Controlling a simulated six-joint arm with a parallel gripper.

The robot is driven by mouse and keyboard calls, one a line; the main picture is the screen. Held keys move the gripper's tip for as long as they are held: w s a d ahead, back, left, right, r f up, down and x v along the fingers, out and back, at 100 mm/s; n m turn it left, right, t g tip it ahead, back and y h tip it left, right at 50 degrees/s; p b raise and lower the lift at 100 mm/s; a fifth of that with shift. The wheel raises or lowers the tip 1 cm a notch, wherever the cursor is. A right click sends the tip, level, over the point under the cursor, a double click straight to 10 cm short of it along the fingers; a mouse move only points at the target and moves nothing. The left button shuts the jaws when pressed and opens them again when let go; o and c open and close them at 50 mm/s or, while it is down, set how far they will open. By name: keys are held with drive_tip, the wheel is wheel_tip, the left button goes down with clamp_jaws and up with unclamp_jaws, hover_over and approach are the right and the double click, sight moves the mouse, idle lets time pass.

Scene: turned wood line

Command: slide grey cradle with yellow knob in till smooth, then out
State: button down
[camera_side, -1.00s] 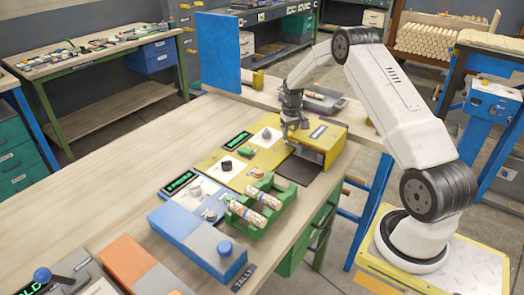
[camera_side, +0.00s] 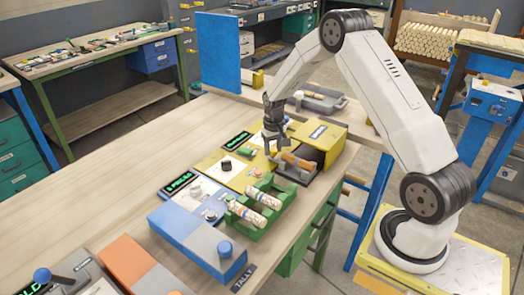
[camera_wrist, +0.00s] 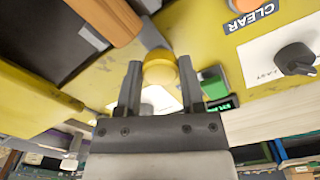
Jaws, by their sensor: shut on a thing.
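The grey cradle (camera_side: 292,176) lies in front of the yellow housing (camera_side: 331,137), outside its dark mouth. An orange-brown wooden piece (camera_side: 298,160) rests on it. My gripper (camera_side: 270,152) is low at the cradle's left side. In the wrist view the yellow knob (camera_wrist: 160,70) sits between the fingertips of my gripper (camera_wrist: 161,84), which is shut on it. The wooden piece (camera_wrist: 108,18) and part of the dark grey cradle (camera_wrist: 50,30) show at the upper left there. The inside of the housing is mostly hidden.
A green rack (camera_side: 262,212) with patterned turned pieces stands just in front of the cradle. A black dial (camera_side: 227,165) and a green-lit display (camera_side: 238,142) are to the left. A blue-grey unit (camera_side: 200,240) is nearer. The bench at left is clear.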

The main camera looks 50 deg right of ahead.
drive_tip(key=shift+a, duration=0.25)
drive_tip(key=shift+c, duration=2.4)
unclamp_jaws()
drive_tip(key=shift+a, duration=0.1)
drive_tip(key=shift+r, duration=0.15)
drive_tip(key=shift+r, duration=3.8)
